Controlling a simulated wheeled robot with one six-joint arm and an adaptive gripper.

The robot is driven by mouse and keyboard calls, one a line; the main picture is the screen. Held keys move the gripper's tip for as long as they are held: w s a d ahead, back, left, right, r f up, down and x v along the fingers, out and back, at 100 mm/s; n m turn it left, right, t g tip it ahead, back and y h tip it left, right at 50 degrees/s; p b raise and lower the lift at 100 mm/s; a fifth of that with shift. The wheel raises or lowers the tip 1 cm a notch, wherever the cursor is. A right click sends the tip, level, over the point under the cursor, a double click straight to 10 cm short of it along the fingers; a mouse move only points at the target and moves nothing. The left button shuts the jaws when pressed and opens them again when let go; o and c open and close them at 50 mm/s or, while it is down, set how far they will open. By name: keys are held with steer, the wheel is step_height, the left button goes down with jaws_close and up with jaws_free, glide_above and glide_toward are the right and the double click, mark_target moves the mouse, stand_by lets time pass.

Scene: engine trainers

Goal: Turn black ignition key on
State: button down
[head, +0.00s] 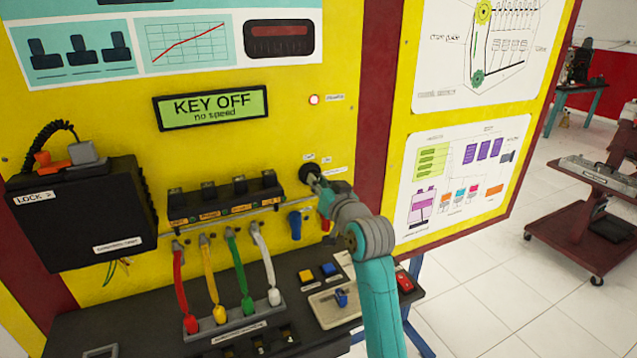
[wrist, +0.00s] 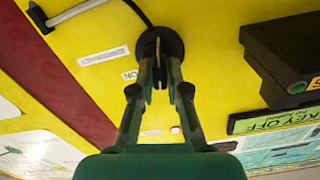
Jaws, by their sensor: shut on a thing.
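The black ignition key (wrist: 158,66) sits in a round black switch (wrist: 172,40) on the yellow panel. The switch also shows in the head view (head: 307,173), partly covered by my gripper (head: 318,180). In the wrist view, my gripper (wrist: 159,80) is shut on the key, with its two fingertips on either side of it. An "ON" label is beside the switch. The display (head: 211,107) reads "KEY OFF, no speed".
Right of the display is a lit red lamp (head: 314,100). Left of the switch is a black coil unit (head: 225,195) with coloured leads below. A blue key-like part (head: 295,225) hangs below the switch. The bench (head: 130,325) carries buttons and a tray.

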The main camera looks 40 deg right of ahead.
steer(key=m, duration=0.9)
steer(key=shift+d+f, duration=0.1)
steer(key=shift+m, duration=0.3)
stand_by(0.4)
steer(key=c, duration=1.2)
jaws_free()
steer(key=shift+o, duration=0.2)
steer(key=v, duration=1.2)
steer(key=shift+s, duration=0.1)
